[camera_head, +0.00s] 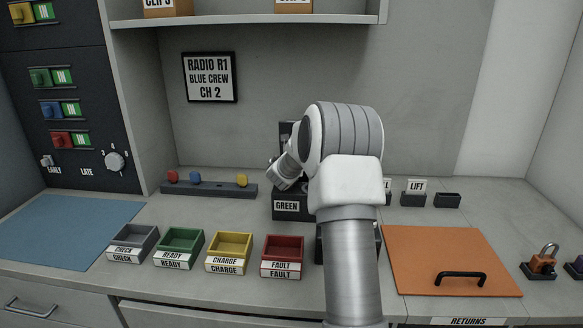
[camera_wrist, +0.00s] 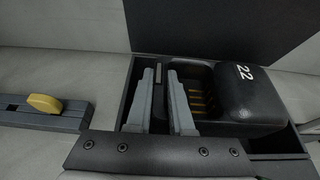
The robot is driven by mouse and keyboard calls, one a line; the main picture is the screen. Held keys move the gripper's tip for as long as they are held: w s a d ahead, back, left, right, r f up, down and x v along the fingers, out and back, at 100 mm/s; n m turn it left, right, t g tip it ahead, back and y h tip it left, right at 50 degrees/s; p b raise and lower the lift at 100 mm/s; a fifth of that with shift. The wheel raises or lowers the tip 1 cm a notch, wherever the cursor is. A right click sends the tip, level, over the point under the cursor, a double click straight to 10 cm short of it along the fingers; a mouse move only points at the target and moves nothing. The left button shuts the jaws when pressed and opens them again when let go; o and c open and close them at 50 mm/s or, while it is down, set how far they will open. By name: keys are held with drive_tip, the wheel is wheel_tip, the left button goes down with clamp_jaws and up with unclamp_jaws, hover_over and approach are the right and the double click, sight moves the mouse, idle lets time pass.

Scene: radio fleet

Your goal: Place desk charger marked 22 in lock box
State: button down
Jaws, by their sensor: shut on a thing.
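The black desk charger marked 22 (camera_wrist: 238,92) lies inside an open black box (camera_wrist: 128,88) in the wrist view. It has yellow contacts in its left part. My gripper (camera_wrist: 160,72) has its grey fingers down in the box at the charger's left part, shut on it with a narrow gap between them; the exact contact is dark.
A grey bar with coloured knobs (camera_head: 208,189) lies left of the box. Several small trays, including a red one (camera_head: 283,248), stand in front. An orange panel (camera_head: 430,250) with a black handle and a padlock (camera_head: 543,260) are at right. A blue mat (camera_head: 70,232) is clear.

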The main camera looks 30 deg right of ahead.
drive_tip(key=shift+f+b, duration=0.3)
drive_tip(key=shift+b, duration=0.25)
drive_tip(key=c, duration=0.8)
unclamp_jaws()
drive_tip(key=r+p, duration=0.1)
drive_tip(key=p, duration=0.1)
drive_tip(key=shift+r+p, duration=0.4)
drive_tip(key=v, duration=0.4)
drive_tip(key=b+v, duration=0.1)
drive_tip(key=v, duration=0.6)
drive_tip(key=shift+s+a+f+b, duration=0.15)
drive_tip(key=shift+s+a+b, duration=0.1)
drive_tip(key=shift+s+b, duration=0.15)
